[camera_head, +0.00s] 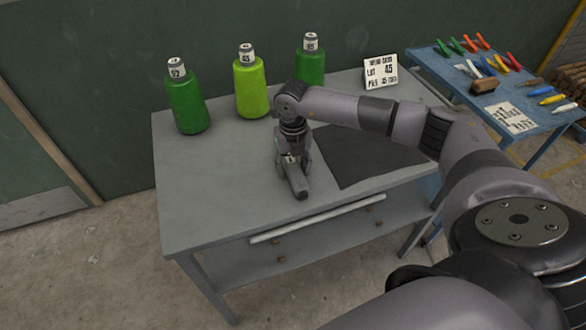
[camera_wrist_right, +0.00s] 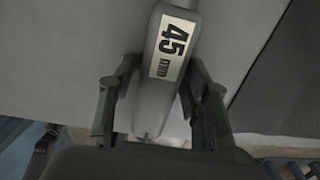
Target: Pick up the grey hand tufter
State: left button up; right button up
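The grey hand tufter (camera_head: 297,184) is at the front middle of the grey table, below my right gripper (camera_head: 291,165). In the right wrist view the tufter (camera_wrist_right: 160,95) runs between the two fingers of my right gripper (camera_wrist_right: 161,75), its white label reading 45 toward the camera. The fingers lie close along both sides of it with no clear gap, so the gripper looks shut on it. The gripper hides part of the tufter in the head view. I cannot tell whether the tufter rests on the tabletop. My left gripper is not in view.
On the grey table (camera_head: 215,215) stand a dark green bottle (camera_head: 186,105), a lime bottle (camera_head: 251,90) and another green one (camera_head: 311,66). A sign (camera_head: 380,72) stands behind a dark mat (camera_head: 365,160). A blue table (camera_head: 440,68) at right holds several tools. The table's left front is clear.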

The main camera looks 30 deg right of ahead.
grip_shut()
dwell(0.3)
jog(key=shift+w+r, duration=0.1)
jog(key=shift+r, duration=0.05)
